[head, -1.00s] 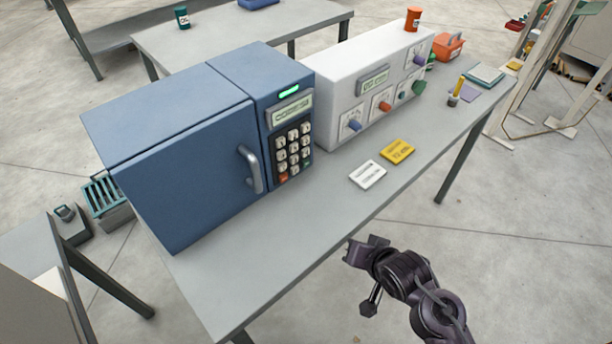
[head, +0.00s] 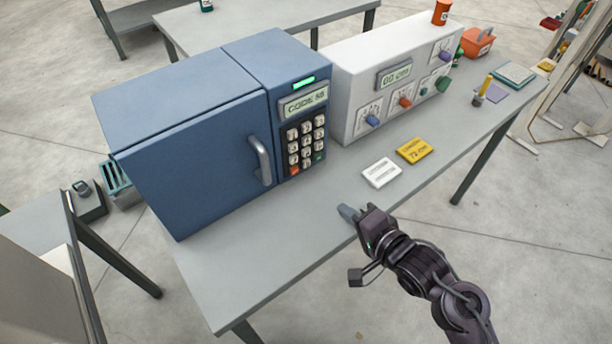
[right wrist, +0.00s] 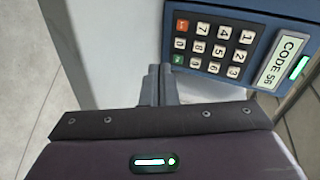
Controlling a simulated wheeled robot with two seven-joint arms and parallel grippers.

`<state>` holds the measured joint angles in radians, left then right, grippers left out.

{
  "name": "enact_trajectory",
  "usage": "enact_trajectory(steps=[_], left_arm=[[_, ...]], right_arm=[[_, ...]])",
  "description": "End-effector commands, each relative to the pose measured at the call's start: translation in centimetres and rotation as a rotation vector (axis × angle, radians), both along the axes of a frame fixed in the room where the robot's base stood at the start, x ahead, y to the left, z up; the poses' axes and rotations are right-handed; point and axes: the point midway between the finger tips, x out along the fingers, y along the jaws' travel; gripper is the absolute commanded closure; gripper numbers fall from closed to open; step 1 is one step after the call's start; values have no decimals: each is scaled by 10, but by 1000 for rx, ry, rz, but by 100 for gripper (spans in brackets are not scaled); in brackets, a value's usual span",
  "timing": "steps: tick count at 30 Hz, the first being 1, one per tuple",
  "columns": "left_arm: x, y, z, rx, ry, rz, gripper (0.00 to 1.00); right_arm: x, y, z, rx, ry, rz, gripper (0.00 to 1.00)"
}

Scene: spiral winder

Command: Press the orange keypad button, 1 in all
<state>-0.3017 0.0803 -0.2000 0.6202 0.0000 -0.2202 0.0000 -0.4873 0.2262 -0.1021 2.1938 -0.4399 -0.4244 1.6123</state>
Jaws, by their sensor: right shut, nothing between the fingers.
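The keypad (head: 306,143) is on the front of the blue cabinet (head: 190,135), right of its door handle. Its orange button (head: 295,171) is at the lower left corner of the keys. In the right wrist view the orange button (right wrist: 182,25) shows at the keypad's upper left, with the green button (right wrist: 178,60) below it. A display above the keys reads a code, and a green light glows over it. My right gripper (head: 346,212) is shut and empty, over the table's front edge, apart from the keypad. Its closed fingertips (right wrist: 161,70) point toward the keypad. My left gripper is out of view.
A white box with knobs (head: 388,85) stands right of the cabinet. A white card (head: 381,172) and a yellow card (head: 414,151) lie on the grey table (head: 262,262). The tabletop in front of the keypad is clear.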

Motion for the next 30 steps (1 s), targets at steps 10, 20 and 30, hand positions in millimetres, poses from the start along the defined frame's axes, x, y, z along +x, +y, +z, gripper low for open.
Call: enact_trajectory(steps=[10, 20, 30], left_arm=[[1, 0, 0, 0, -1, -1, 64], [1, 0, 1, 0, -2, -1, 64], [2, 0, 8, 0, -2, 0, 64]], right_arm=[[-2, 12, 10, 168, 18, 7, 100], [3, 15, 9, 168, 17, 7, 100], [51, 50, -8, 167, 16, 7, 100]])
